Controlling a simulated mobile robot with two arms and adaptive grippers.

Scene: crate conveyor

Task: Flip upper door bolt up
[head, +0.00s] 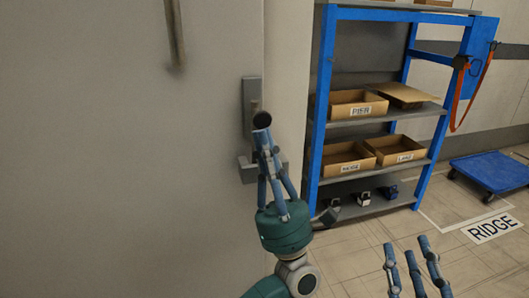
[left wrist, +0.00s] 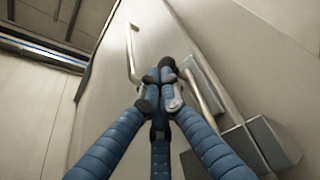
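The upper door bolt (head: 250,95) is a grey upright plate at the door's right edge, with a grey block low on it and a round black knob (head: 262,119). My left gripper (head: 263,136) has its fingers bunched together with the tips right at the knob, just below it. In the left wrist view the fingertips (left wrist: 161,88) are closed together, and the dark knob (left wrist: 168,62) shows just beyond them. The bolt's metal rod (left wrist: 205,100) runs beside the fingers. The fingers hide the exact contact. My right gripper (head: 412,262) is open and empty at the lower right.
The large grey door (head: 120,150) fills the left and carries a long handle (head: 174,35). A blue shelf rack (head: 316,150) with cardboard boxes stands right of it. A blue flat trolley (head: 492,171) is at far right. The floor between is clear.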

